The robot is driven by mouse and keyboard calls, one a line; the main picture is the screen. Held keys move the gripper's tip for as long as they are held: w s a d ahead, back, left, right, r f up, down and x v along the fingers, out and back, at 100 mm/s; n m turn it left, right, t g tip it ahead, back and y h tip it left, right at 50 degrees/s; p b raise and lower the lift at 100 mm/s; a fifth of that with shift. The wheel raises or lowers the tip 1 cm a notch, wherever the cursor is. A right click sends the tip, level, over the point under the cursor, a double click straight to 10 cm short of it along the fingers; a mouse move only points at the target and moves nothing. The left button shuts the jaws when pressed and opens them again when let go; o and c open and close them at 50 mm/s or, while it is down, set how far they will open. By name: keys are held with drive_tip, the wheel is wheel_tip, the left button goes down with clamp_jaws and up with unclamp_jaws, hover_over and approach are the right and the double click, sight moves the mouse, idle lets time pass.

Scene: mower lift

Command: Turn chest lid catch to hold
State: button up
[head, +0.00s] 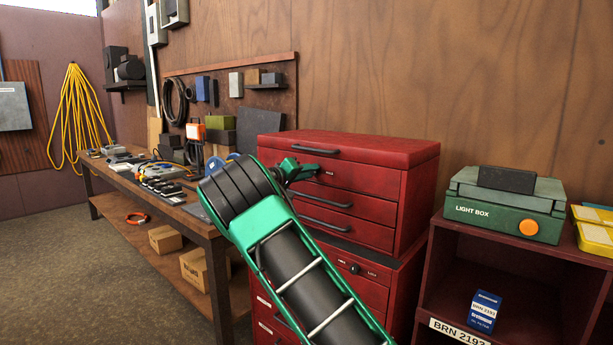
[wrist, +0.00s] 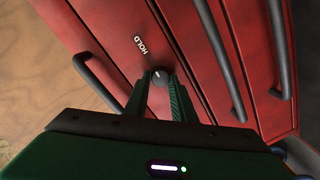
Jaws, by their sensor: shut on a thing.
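The red tool chest (head: 367,205) stands in the middle of the head view, with its lid (head: 350,147) down. In the wrist view the lid catch (wrist: 160,76) is a small dark round knob with a pale mark on its face. The word HOLD (wrist: 141,46) is printed on the red panel beside it. My gripper (wrist: 159,88) is shut on the catch, one green finger on each side. In the head view my gripper (head: 294,170) is at the chest's upper front, and it hides the catch there.
Dark bar handles (wrist: 225,60) run close beside my gripper. A workbench (head: 180,208) with tools stands left of the chest. A green light box (head: 505,208) sits on a dark red shelf unit at right. Floor at left is clear.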

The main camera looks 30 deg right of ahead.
drive_tip(key=shift+f, duration=0.4)
drive_tip(key=o, duration=1.1)
drive_tip(key=shift+w, duration=0.1)
drive_tip(key=shift+c, duration=0.2)
drive_tip(key=shift+r, duration=0.2)
drive_tip(key=v, duration=1)
drive_tip(key=shift+a, duration=0.35)
drive_tip(key=shift+f, duration=0.1)
